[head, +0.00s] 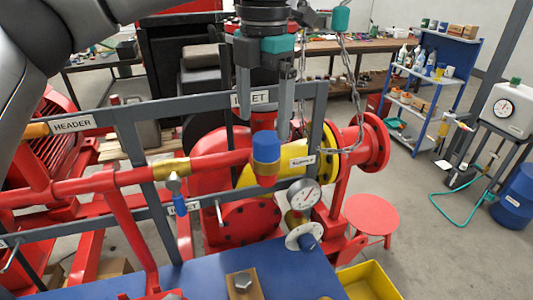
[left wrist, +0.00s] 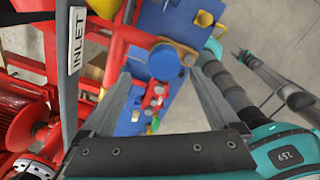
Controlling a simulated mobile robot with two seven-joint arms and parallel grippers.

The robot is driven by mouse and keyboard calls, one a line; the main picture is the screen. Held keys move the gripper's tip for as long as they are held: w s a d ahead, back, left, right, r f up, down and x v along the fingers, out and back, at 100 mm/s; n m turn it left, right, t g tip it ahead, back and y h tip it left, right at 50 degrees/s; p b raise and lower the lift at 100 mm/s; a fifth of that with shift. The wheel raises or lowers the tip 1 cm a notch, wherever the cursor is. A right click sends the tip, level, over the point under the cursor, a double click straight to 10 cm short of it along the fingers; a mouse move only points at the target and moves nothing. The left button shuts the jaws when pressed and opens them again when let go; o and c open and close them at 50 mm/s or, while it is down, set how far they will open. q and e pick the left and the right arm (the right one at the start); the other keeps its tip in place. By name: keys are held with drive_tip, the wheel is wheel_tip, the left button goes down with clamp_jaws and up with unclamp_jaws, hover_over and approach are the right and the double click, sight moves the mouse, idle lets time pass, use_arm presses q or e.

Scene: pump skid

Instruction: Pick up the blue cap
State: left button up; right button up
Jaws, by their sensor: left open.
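In the left wrist view the cap's round top (left wrist: 164,62) lies beyond and between the open fingers (left wrist: 160,90). The fingertips look apart from the cap.
A grey frame (head: 320,105) with labels stands close to the cap. A pressure gauge (head: 304,195) is just below right, and a blue-handled valve (head: 179,202) is at left. A yellow pipe section (head: 250,177) lies behind. A chain (head: 350,65) hangs at right.

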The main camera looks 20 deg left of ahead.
sight(266, 136)
use_arm(q)
drive_tip(key=f, duration=0.5)
drive_tip(key=shift+d+p, duration=0.3)
drive_tip(key=shift+p, duration=0.1)
drive_tip(key=shift+c, duration=0.3)
clamp_jaws()
